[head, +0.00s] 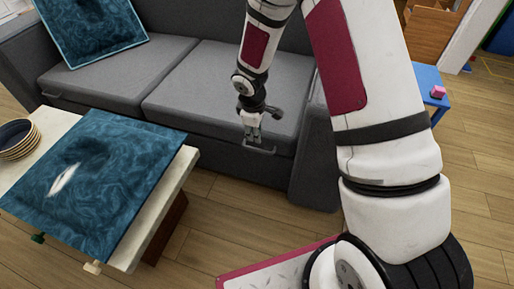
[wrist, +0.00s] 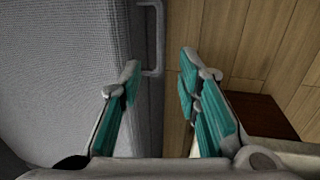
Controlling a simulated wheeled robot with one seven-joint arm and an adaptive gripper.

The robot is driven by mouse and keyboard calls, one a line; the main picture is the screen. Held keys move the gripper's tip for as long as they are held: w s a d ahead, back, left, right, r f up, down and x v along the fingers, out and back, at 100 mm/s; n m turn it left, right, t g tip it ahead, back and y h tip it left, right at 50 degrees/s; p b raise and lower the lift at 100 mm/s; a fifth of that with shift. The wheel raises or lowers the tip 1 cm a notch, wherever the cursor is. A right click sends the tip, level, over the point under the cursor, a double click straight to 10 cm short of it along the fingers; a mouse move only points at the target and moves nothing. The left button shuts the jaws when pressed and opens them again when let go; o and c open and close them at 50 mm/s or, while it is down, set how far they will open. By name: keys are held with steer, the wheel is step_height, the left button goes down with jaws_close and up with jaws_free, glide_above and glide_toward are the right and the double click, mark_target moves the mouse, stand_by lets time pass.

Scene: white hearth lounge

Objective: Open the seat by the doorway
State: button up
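The grey sofa's right seat (head: 205,88) lies flat and closed, on the side nearer the blue table. Its grey bar handle (head: 258,150) is on the front edge; in the wrist view the handle (wrist: 159,40) shows at the top middle, along the seat's edge (wrist: 75,60). My gripper (head: 252,138) is just above the handle, fingers pointing down. In the wrist view my gripper (wrist: 160,64) is open, teal pads apart, with the handle's near end in line with the gap. I cannot tell whether the fingers touch the handle.
The left seat (head: 98,80) has its own handle (head: 50,97) and a blue picture panel (head: 92,30) leaning on it. A low table (head: 178,172) with another blue panel (head: 90,175) and stacked bowls (head: 18,140) stands in front. A blue table (head: 428,80) is right. Wooden floor lies between.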

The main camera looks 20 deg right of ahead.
mark_target(258, 150)
steer(key=f+b, duration=0.1)
steer(key=f, duration=0.2)
steer(key=w+d+f+b, duration=0.1)
steer(key=f, duration=0.3)
steer(key=f+b, duration=0.2)
steer(key=f, duration=0.2)
steer(key=shift+w+d, duration=0.15)
steer(key=shift+w, duration=0.25)
jaws_close()
